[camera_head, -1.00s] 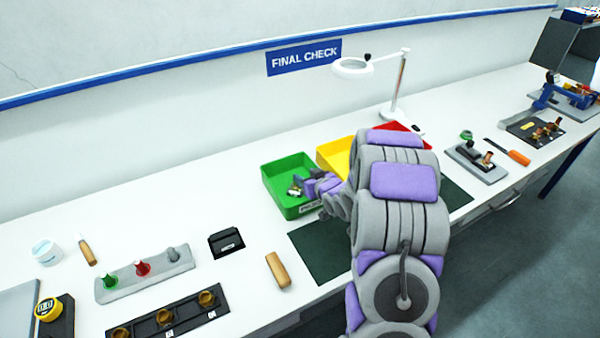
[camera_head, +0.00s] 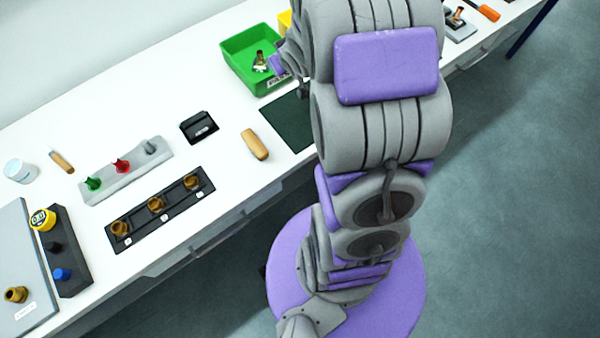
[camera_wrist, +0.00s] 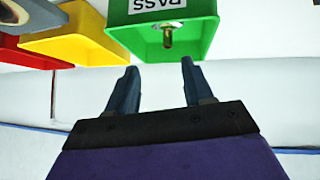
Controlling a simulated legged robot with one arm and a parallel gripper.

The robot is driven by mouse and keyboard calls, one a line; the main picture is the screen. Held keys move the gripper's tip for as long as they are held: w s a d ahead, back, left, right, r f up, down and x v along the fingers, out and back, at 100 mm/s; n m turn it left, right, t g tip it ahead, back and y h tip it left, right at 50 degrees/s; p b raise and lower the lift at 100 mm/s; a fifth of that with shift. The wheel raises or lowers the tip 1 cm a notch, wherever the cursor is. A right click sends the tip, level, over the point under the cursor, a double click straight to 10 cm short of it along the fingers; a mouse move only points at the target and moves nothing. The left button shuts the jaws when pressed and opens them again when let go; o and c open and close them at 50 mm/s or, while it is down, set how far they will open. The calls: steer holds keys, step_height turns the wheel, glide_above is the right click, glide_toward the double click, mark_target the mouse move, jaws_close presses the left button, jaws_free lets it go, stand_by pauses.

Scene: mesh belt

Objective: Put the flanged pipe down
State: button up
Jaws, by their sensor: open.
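The flanged pipe (camera_head: 260,62), a small brass-coloured piece with a pale metal flange, is in the green tray (camera_head: 233,64). It stands roughly upright on the tray floor. In the wrist view the pipe (camera_wrist: 168,35) shows inside the green tray (camera_wrist: 202,38), whose front label reads PASS upside down. My gripper (camera_wrist: 158,72) is open, with nothing between its two fingers. In the head view my arm hides most of the gripper; a part shows at the tray's right edge.
A yellow tray (camera_wrist: 80,36) and a red tray (camera_wrist: 25,50) stand beside the green one. A dark mat (camera_head: 290,120), a wooden-handled piece (camera_head: 254,144) and a black rack with brass fittings (camera_head: 160,212) lie nearby. White bench top is clear left of the green tray.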

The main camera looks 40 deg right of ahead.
steer(key=s+a+r+g, duration=0.3)
steer(key=s+a, duration=0.3)
steer(key=s, duration=0.6)
steer(key=s+a+r+g+y, duration=0.1)
steer(key=s+a+r+g, duration=0.2)
steer(key=s, duration=0.9)
steer(key=s+a+r+g, duration=0.3)
steer(key=s+a+g, duration=0.2)
steer(key=s+a, duration=0.5)
steer(key=shift+s+r+y, duration=0.4)
steer(key=shift+s, duration=0.5)
steer(key=shift+d, duration=0.15)
